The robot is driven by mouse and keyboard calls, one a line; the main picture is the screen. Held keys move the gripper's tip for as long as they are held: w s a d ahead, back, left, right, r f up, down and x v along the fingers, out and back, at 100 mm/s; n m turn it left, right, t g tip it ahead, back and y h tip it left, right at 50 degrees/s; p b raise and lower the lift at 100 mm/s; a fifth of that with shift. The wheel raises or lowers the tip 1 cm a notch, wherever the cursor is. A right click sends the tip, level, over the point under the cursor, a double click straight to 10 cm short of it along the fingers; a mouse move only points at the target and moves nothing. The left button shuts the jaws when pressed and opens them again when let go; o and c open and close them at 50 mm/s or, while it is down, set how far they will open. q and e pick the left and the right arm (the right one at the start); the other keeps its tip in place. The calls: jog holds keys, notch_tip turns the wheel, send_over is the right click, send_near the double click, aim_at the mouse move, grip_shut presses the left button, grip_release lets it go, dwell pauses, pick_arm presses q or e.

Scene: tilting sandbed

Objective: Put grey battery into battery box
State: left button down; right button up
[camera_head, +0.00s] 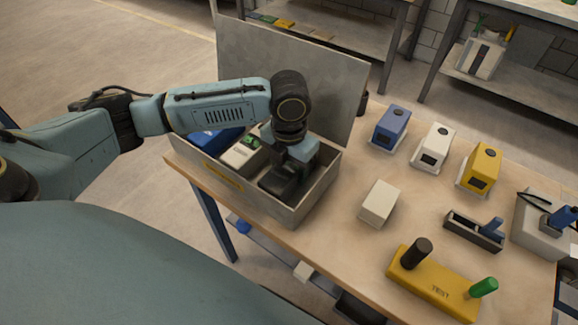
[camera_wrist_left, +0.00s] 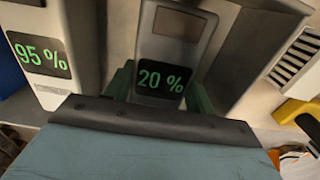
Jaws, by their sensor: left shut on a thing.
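The battery box (camera_head: 262,204) is an open grey box with a raised lid and a yellow label, at the left end of the table. My left gripper (camera_head: 284,180) points down into its right part. In the left wrist view its green fingertips (camera_wrist_left: 160,90) are shut on a grey battery (camera_wrist_left: 178,45) with a "20 %" display. In the head view the gripper hides most of this battery, so I cannot tell whether it touches the box floor. Beside it in the box stands a pale battery (camera_head: 243,153), whose display reads "95 %" in the left wrist view (camera_wrist_left: 40,55).
A blue battery (camera_head: 215,138) is at the box's left. On the table stand blue (camera_head: 391,126), white (camera_head: 433,146) and yellow (camera_head: 479,168) units, a pale block (camera_head: 378,202), a dark holder (camera_head: 473,231) and a yellow base (camera_head: 433,284) with knobs. The raised lid (camera_head: 290,70) stands behind my gripper.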

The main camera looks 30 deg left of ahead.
aim_at(289, 165)
pick_arm(q)
jog(key=c, duration=1)
grip_release()
jog(key=shift+f, duration=0.15)
jog(key=o, duration=0.5)
pick_arm(e)
jog(key=shift+s, duration=0.3)
pick_arm(q)
jog(key=shift+r, duration=0.2)
notch_tip(289, 165, up, 12)
jog(key=p, duration=0.2)
jog(key=shift+p, duration=0.3)
pick_arm(e)
jog(key=a+r, duration=0.2)
jog(key=a, duration=0.1)
jog(key=shift+r, duration=0.25)
